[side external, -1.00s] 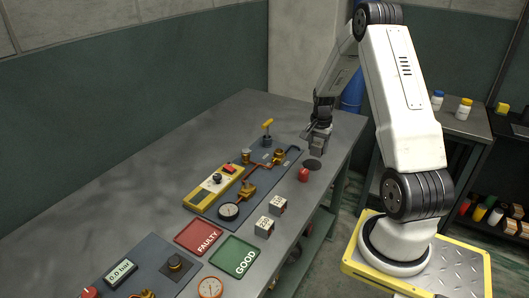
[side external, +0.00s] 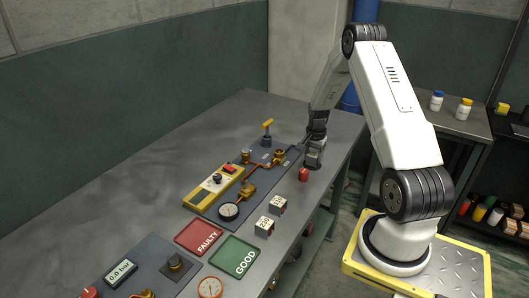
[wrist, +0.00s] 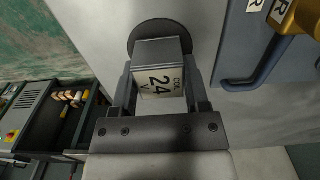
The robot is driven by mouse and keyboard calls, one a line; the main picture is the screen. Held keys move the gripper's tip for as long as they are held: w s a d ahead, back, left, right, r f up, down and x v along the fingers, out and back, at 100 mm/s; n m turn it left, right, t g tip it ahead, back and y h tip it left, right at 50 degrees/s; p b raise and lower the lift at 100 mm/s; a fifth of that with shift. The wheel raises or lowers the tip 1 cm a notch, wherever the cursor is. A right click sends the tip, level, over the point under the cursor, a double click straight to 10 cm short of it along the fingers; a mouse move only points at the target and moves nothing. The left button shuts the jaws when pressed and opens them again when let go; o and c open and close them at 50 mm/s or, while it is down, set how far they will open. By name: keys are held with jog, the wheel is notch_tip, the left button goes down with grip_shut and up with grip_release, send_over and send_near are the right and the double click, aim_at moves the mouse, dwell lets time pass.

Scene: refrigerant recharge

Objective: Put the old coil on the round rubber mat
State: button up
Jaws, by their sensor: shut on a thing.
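My gripper (wrist: 160,90) is shut on the old coil (wrist: 161,80), a grey block with a pale label reading "COIL 24 V". The round rubber mat (wrist: 141,34) is a dark disc behind the coil in the wrist view, with its far part showing past the coil's top edge. In the side view my gripper (side external: 314,155) is low over the far right of the bench and hides the mat. I cannot tell whether the coil touches the mat.
A small red item (side external: 304,175) stands close in front of my gripper. Two pale blocks (side external: 277,204) (side external: 264,226) stand nearer the camera. The valve panel (side external: 225,215) lies to the left. A red FAULTY tray (side external: 190,245) and green GOOD tray (side external: 226,262) lie nearer still.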

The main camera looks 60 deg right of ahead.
aim_at(314, 154)
jog(key=shift+f, duration=0.2)
jog(key=o, duration=1.3)
jog(key=shift+c, duration=0.2)
notch_tip(314, 154, up, 12)
jog(key=shift+r, duration=0.15)
